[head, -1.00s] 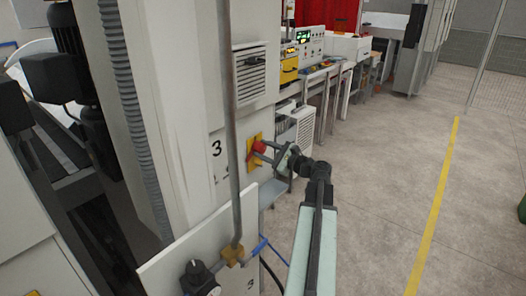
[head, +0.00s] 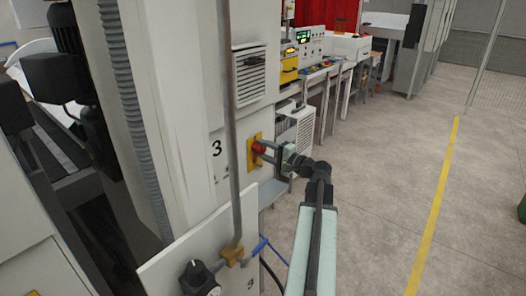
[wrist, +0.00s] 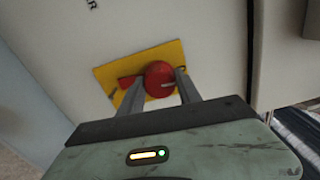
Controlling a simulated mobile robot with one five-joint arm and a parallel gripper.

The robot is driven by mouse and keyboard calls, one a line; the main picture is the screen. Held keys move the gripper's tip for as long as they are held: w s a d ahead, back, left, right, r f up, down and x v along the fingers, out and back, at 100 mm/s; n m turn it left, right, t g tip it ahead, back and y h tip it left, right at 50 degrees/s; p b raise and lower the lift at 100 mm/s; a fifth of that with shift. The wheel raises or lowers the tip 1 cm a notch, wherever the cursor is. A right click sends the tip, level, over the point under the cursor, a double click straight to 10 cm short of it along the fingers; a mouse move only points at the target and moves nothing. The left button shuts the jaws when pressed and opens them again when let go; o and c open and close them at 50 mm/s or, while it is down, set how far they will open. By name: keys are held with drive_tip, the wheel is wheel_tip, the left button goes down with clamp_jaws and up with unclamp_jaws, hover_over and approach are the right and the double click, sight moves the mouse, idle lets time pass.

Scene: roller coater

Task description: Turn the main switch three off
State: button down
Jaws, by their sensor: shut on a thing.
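The main switch three is a red rotary knob (wrist: 160,80) on a yellow plate (wrist: 125,100), fixed to a pale cabinet panel. In the head view the red knob (head: 259,148) sits on the yellow plate (head: 252,158), right of the black number 3 (head: 216,148). My gripper (head: 270,149) reaches it from the right. In the wrist view my gripper (wrist: 158,98) has one finger on each side of the knob and is shut on it. A red handle part shows left of the round knob. Labels on the plate are not readable.
A vertical grey pipe (head: 231,130) runs just left of the switch. Below it is a pale panel (head: 165,255) with a black knob (head: 196,275). A vented white box (head: 298,128) stands behind my gripper. The floor (head: 390,190) to the right is clear.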

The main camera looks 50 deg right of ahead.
drive_tip(key=shift+f+n, duration=0.1)
drive_tip(key=shift+n, duration=0.5)
drive_tip(key=c, duration=0.8)
unclamp_jaws()
drive_tip(key=s, duration=0.7)
drive_tip(key=shift+s+d, duration=0.25)
drive_tip(key=shift+s, duration=0.15)
